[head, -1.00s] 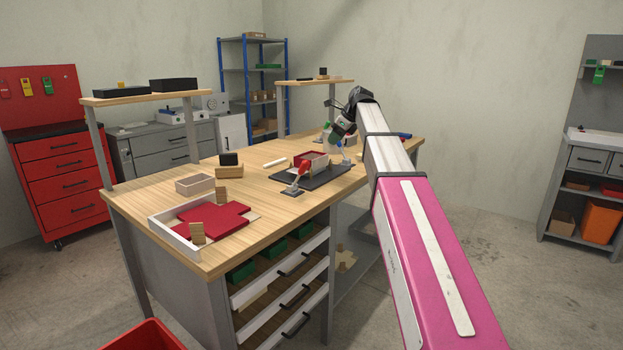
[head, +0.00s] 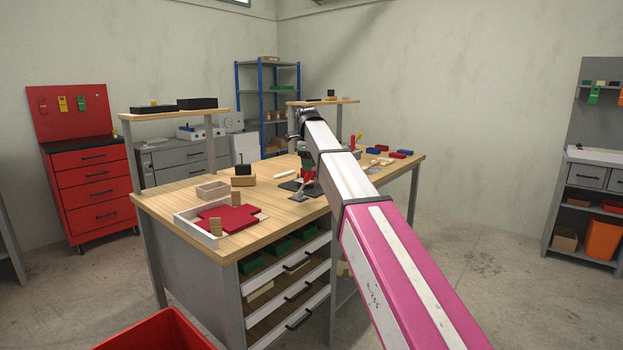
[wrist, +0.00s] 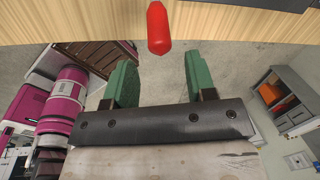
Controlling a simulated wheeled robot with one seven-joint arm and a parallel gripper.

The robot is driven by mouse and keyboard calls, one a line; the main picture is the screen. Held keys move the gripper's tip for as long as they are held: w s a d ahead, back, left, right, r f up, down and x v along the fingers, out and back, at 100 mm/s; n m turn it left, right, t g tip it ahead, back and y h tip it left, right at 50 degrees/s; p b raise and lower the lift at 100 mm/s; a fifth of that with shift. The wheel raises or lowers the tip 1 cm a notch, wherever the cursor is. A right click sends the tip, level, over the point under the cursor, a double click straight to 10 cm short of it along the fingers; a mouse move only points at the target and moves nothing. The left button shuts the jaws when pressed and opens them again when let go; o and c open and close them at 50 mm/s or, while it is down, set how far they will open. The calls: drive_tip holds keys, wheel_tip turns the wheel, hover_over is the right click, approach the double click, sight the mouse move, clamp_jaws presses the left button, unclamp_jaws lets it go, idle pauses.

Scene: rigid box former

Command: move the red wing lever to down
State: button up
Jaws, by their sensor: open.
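The red wing lever's rounded red handle (wrist: 158,28) shows at the top of the wrist view, in front of the bench edge. My gripper (wrist: 157,62) is open, with its two green fingers apart. In the picture the handle lies between the lines of the two fingers, just beyond their tips, and I see no contact. In the head view a small part of the lever (head: 306,173) shows by my wrist. My arm hides most of the dark fixture plate (head: 289,186), and the lever's angle is hard to tell.
The wooden bench top (head: 170,196) carries a white tray (head: 186,228) with a red cross-shaped blank at the near left. A small open wooden box (head: 212,190) and wood blocks (head: 243,181) stand left of the fixture. Blue and red pieces (head: 388,152) lie at the right.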

sight(305, 183)
drive_tip(key=f, duration=0.4)
drive_tip(key=w+f, duration=0.1)
drive_tip(key=f, duration=0.1)
drive_tip(key=shift+d, duration=0.15)
